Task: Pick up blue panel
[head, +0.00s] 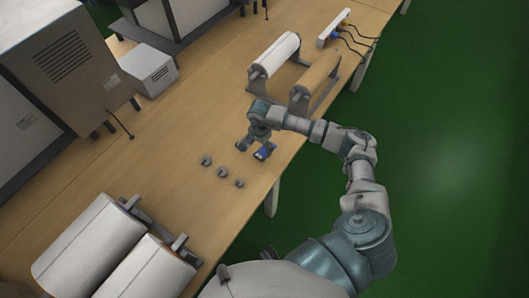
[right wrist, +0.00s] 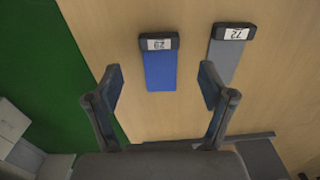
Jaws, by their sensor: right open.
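The blue panel (right wrist: 160,72) lies flat on the wooden table in the right wrist view, with a dark end block and a white label on it. In the head view a bit of the blue panel (head: 263,152) shows under my right gripper (head: 259,145). In the right wrist view my right gripper (right wrist: 160,82) is open and empty, with one finger to each side of the blue panel. The fingers look apart from it; how high they are above it is hard to tell. My left gripper is not in view.
A grey panel (right wrist: 225,58) with a label lies right of the blue one. Several small grey pieces (head: 222,172) sit on the table (head: 170,205). White rolls (head: 88,243) are at lower left. Roll stands (head: 300,98) and a power strip (head: 334,28) are farther back.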

